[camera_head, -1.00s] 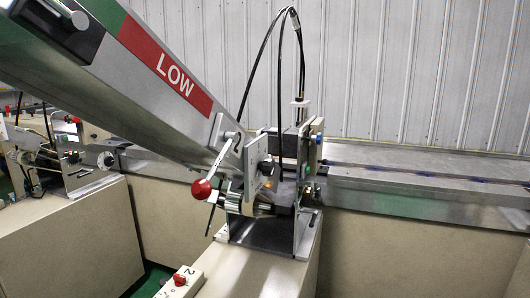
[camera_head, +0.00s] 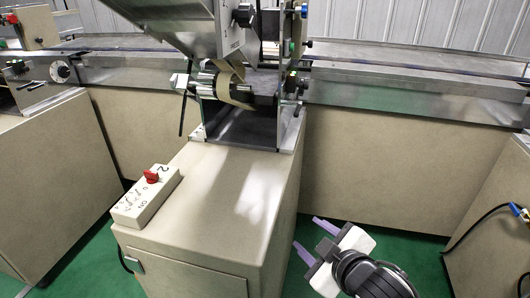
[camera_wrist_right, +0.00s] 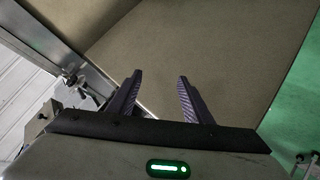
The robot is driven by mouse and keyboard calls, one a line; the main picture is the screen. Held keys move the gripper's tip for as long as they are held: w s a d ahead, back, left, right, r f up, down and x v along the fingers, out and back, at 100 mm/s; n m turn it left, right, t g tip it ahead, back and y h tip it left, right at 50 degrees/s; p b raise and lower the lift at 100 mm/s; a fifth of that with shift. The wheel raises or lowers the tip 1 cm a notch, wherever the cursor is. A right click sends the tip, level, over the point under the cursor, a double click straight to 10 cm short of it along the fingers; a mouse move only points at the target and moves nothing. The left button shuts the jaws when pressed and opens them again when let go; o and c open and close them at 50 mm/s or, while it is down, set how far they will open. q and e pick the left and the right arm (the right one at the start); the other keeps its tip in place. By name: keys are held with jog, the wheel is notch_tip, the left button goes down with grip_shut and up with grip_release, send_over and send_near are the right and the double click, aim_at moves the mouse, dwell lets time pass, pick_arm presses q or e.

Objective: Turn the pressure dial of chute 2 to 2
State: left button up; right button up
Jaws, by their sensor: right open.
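The chute 2 machine shows at the top middle of the head view, its metal side plate (camera_head: 226,58) cut off by the top edge. A black round knob (camera_head: 243,15) sits on that plate beside small, hardly legible upright lettering; its setting cannot be read. A control box (camera_head: 128,207) marked 2, with a red switch (camera_head: 151,177), lies on the beige cabinet. My right gripper (camera_head: 314,239) is open and empty, right of the cabinet and well below the knob. Its two purple fingers also show apart in the right wrist view (camera_wrist_right: 160,75). My left gripper is out of view.
The beige cabinet (camera_head: 215,215) stands between the control box and my right gripper. A metal conveyor rail (camera_head: 400,90) runs along the back. Another machine's cabinet (camera_head: 50,170) is at left, one with a black cable (camera_head: 475,222) at right. Green floor (camera_head: 420,262) is open between.

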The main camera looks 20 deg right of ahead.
aim_at(252, 16)
jog(key=w+a+r+n+t+y, duration=0.1)
jog(key=w+r+n+t+y, duration=0.25)
jog(key=r+n, duration=0.45)
jog(key=w+a+r+n+t+y, duration=0.1)
jog(key=w+r+n+t+y, duration=0.2)
jog(key=r, duration=1)
jog(key=w+a+r+n+t+y, duration=0.15)
jog(key=w+r+n+y, duration=0.25)
jog(key=r+n, duration=0.45)
jog(key=s+d+r+n+g+y, duration=0.25)
jog(key=s+r+n+g, duration=0.2)
jog(key=r+n, duration=0.4)
jog(key=s+d+r+n+g+y, duration=0.25)
jog(key=r+n+g, duration=0.3)
jog(key=n, duration=0.65)
jog(key=p+x, duration=0.1)
jog(key=x, duration=0.2)
jog(key=p+x, duration=0.1)
jog(key=x, duration=0.2)
jog(key=p+x, duration=0.1)
jog(key=x, duration=0.3)
jog(key=shift+s+a+f, duration=0.15)
jog(key=shift+s+f, duration=0.05)
jog(key=shift+s, duration=0.1)
jog(key=shift+w+a+f, duration=0.1)
jog(key=shift+w+a, duration=0.15)
jog(key=shift+a, duration=0.1)
jog(key=shift+c, duration=0.3)
